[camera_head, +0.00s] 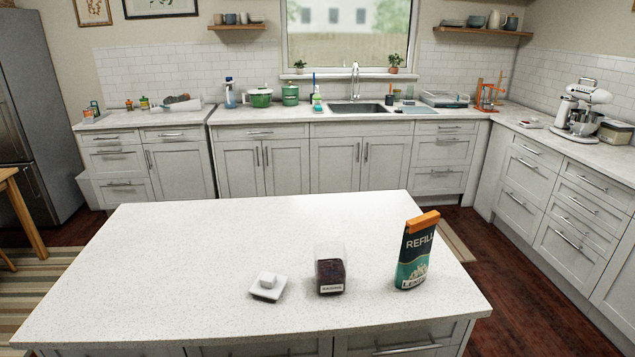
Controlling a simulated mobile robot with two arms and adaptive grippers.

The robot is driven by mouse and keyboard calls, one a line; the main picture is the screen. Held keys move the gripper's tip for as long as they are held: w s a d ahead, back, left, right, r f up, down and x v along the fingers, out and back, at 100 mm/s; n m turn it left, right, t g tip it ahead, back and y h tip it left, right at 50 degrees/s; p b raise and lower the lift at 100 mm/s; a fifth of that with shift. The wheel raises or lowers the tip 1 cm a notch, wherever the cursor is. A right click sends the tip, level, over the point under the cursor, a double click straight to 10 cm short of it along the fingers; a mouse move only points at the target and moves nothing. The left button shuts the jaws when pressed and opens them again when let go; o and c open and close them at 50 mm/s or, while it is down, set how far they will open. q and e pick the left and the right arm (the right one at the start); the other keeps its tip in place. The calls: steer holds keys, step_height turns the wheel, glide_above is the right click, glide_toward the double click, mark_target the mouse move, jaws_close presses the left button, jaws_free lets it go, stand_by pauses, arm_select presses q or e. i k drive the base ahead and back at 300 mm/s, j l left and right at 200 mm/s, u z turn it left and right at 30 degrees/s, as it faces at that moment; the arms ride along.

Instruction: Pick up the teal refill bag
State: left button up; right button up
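The teal refill bag (414,254) stands upright near the right end of the white island counter in the head view. It has an orange top, the word "REFILL" across its front and a white label low down that I cannot read fully. Nothing touches it, and there is a gap between it and the container to its left. Neither of my grippers is in view.
A clear container with dark contents (331,270) stands left of the bag on the island (180,265). A small white dish (267,286) holding a white piece sits further left. The island's left half is bare. Wall counters (290,114) run behind.

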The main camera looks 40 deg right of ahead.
mark_target(413, 264)
steer(key=z, duration=1.8)
